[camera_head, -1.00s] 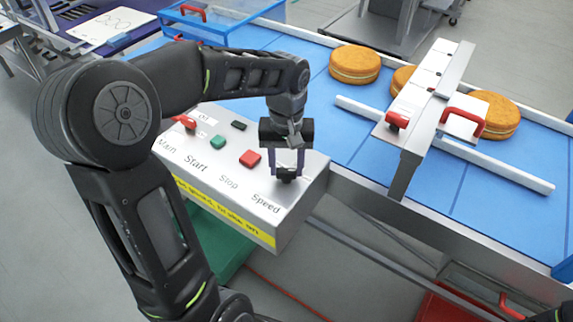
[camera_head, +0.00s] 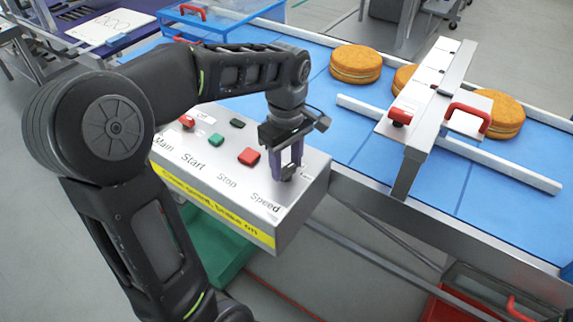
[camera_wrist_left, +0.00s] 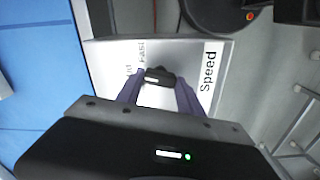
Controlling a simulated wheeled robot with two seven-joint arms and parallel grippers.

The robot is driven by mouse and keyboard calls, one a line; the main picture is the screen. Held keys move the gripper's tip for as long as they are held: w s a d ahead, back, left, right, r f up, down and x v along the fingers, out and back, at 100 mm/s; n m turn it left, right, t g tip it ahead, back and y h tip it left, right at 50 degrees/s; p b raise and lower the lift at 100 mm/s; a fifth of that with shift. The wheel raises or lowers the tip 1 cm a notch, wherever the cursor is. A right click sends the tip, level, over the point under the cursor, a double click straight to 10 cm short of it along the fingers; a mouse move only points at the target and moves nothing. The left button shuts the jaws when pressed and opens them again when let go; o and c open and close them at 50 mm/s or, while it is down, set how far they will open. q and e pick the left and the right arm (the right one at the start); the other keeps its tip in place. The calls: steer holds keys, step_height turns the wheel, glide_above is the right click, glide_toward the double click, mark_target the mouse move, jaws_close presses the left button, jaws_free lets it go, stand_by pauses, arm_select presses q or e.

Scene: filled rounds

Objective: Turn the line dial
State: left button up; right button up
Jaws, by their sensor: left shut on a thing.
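The line dial is a small black knob marked "Speed", and it shows in the left wrist view (camera_wrist_left: 159,77) between my fingertips. In the head view it is mostly hidden by my left gripper (camera_head: 288,172), which points down at the right end of the grey control box (camera_head: 225,197). My left gripper is shut on the dial. The "Speed" label (camera_wrist_left: 208,70) shows beside it in the left wrist view.
The box also carries a red stop button (camera_head: 249,156), a green start button (camera_head: 216,140) and a red main switch (camera_head: 187,121). Behind it runs a blue conveyor (camera_head: 345,130) with round filled cakes (camera_head: 355,64) and a metal bridge (camera_head: 437,95) across it.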

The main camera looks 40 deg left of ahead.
mark_target(287, 169)
arm_select(q)
steer(key=shift+n, duration=1.2)
steer(key=o, duration=1.4)
step_height(287, 169, up, 8)
steer(key=shift+f, duration=0.1)
